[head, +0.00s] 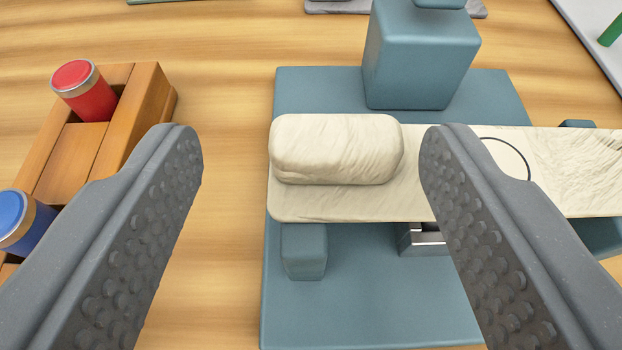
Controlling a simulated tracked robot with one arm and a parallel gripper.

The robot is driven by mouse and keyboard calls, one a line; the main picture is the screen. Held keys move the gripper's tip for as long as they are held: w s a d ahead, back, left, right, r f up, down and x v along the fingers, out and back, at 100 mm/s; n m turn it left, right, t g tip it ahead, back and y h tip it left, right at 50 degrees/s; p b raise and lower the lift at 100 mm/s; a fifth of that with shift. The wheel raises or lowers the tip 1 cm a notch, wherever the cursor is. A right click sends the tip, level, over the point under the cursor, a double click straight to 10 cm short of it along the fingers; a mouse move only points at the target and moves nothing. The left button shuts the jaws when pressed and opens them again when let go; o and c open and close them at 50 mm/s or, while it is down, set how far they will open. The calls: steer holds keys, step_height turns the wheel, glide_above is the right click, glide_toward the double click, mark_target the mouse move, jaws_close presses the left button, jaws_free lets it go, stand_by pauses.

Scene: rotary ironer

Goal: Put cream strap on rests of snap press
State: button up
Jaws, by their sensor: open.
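The cream strap (420,205) lies flat across the blue-grey snap press (360,300), running out of view to the right. A thick cream padded block (336,149) sits on its left end. One blue-grey rest (304,250) shows at the strap's front left edge, and a bit of another (577,124) shows behind it at the right. The strap hides their tops. A ring outline marks the strap, partly behind my right finger. My gripper (310,155) is open, its fingers apart on either side of the padded block, with nothing visibly held. Contact with the strap cannot be told.
The press's tall block (420,55) stands behind the strap. A metal piece (427,238) shows under its front edge. At left, a wooden rack (110,130) holds a red cylinder (85,95) and a blue one (20,218). Wooden table between rack and press is clear.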

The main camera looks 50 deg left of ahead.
steer(key=p+v, duration=0.1)
steer(key=v, duration=0.8)
steer(key=shift+d+r, duration=0.15)
steer(key=shift+d, duration=0.05)
steer(key=shift+s, duration=0.1)
steer(key=w+d+r+m+t+h, duration=0.2)
steer(key=w+d+r+m+h, duration=0.15)
steer(key=d+r, duration=0.75)
steer(key=w+d+r+m+t+h, duration=0.2)
steer(key=d+r+m+t+h, duration=0.15)
steer(key=d+r, duration=0.75)
steer(key=s+d+r+m+h, duration=0.1)
steer(key=s+d+r, duration=0.2)
steer(key=s+r, duration=0.3)
steer(key=s+d+r+m+h, duration=0.1)
steer(key=s+d+r, duration=0.3)
steer(key=r, duration=0.8)
steer(key=shift+s+m+t+h, duration=0.45)
steer(key=shift+s+h, duration=0.15)
steer(key=shift+s, duration=0.65)
